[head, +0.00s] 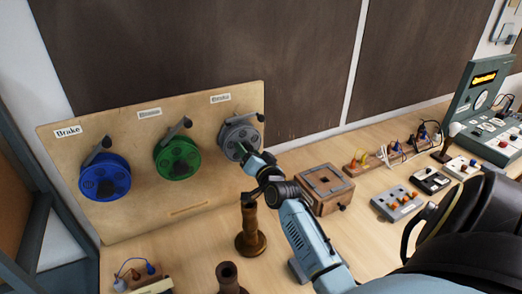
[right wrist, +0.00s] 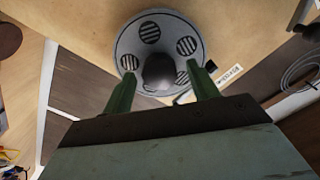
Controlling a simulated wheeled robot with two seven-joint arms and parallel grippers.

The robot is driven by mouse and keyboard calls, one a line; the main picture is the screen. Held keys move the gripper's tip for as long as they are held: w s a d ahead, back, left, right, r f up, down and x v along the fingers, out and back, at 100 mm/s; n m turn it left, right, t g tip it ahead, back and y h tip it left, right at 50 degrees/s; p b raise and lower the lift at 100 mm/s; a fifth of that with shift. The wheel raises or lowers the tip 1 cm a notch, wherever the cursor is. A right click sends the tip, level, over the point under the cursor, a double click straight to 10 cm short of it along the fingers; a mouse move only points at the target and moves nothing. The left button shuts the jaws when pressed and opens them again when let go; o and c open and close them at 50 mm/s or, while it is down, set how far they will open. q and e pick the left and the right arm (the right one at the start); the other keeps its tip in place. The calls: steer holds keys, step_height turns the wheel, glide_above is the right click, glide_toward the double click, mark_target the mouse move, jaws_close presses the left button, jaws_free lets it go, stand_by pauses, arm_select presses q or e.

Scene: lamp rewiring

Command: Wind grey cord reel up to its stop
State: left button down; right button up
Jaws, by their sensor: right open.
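The grey cord reel (head: 239,137) is mounted at the right end of an upright wooden board (head: 206,198). A brake lever (head: 249,119) sits at its upper right. My right gripper (head: 246,153) is at the reel's lower front. In the right wrist view the grey reel (right wrist: 178,27) fills the top middle, and its dark rounded knob (right wrist: 159,71) shows between the two green fingers of my right gripper (right wrist: 160,88). The fingers are apart, one on each side of the knob. I cannot tell whether they touch it. My left gripper is not in view.
A blue reel (head: 105,177) and a green reel (head: 177,157) hang left on the same board. A wooden box (head: 325,188) and several switch blocks (head: 397,203) lie to the right.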

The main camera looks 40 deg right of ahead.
steer(key=b+v, duration=0.1)
steer(key=v, duration=1.1)
steer(key=shift+b, duration=0.3)
steer(key=shift+s, duration=0.1)
